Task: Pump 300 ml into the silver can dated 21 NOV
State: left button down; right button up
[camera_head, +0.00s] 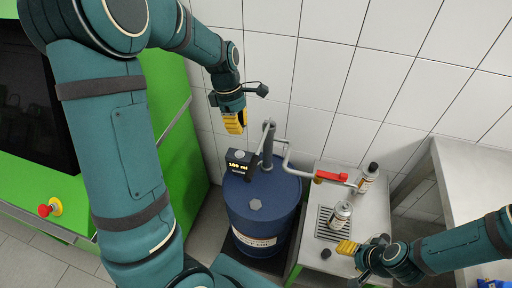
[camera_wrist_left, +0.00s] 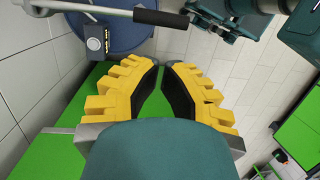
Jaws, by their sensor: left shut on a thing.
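My left gripper (camera_head: 235,124) hangs above and left of the pump display (camera_head: 240,160), which appears to read 100 ml. In the left wrist view its yellow fingers (camera_wrist_left: 164,66) are closed together; what they hold cannot be made out. The pump lever's dark grip (camera_wrist_left: 162,17) shows past the fingertips, apart from them in the picture. The pump stands on a blue drum (camera_head: 262,208). A silver can (camera_head: 340,218) stands upright on a grate; its date is unreadable. My right gripper (camera_head: 348,247) is just below this can; its finger opening is unclear.
A second container (camera_head: 367,178) with a dark top stands behind on the metal stand (camera_head: 372,210). A green machine (camera_head: 180,150) is at left; a grey table (camera_head: 470,190) is at right.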

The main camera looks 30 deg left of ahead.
pick_arm(q)
jog(key=b+x, duration=0.1)
jog(key=x, duration=1.3)
jog(key=shift+w, duration=0.15)
pick_arm(e)
jog(key=shift+w+f, duration=0.2)
jog(key=shift+f, duration=0.3)
pick_arm(q)
jog(key=shift+f, duration=0.15)
pick_arm(e)
jog(key=shift+f, duration=0.1)
